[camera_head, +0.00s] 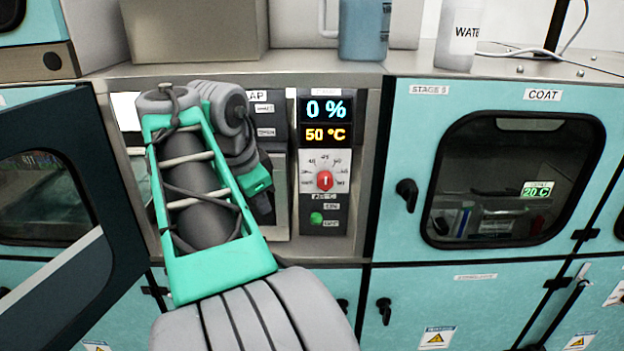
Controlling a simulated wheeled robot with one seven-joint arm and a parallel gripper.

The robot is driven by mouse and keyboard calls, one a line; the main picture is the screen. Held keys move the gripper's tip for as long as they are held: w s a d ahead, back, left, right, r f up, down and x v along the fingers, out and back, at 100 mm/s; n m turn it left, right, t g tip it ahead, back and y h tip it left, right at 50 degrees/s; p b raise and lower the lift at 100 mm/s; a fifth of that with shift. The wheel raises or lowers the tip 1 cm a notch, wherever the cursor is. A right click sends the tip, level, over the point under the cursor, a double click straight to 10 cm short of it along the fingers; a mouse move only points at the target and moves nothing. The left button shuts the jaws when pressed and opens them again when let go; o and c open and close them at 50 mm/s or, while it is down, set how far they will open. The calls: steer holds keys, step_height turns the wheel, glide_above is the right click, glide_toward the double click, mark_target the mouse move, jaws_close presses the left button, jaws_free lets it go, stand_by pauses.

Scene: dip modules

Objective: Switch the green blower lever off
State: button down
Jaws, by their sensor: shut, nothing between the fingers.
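The green blower lever (316,217) is a small green knob low on the dark control panel (342,226). Two small labels sit to its right, one above the other. It looks closer to the lower label, but its exact setting is too small to tell. My arm stands to the left of the panel, and its far end bends down behind the teal forearm frame. No contact with the lever shows.
Above the lever are a red dial (324,180) and a display (326,122) reading 0 % and 50 °C. An open dark door (60,215) stands at the left. A closed teal door with a black handle (407,194) is right of the panel. Space before the panel looks free.

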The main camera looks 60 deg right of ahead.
steer(key=s+d+r+m+p, duration=0.1)
steer(key=s+d+r+m, duration=0.3)
steer(key=s+r+m, duration=0.2)
steer(key=shift+d+r+m+g, duration=0.3)
steer(key=shift+r+m+g, duration=0.1)
steer(key=shift+m, duration=0.1)
steer(key=b, duration=0.7)
glide_toward(315, 216)
steer(key=x, duration=0.7)
steer(key=shift+r, duration=0.1)
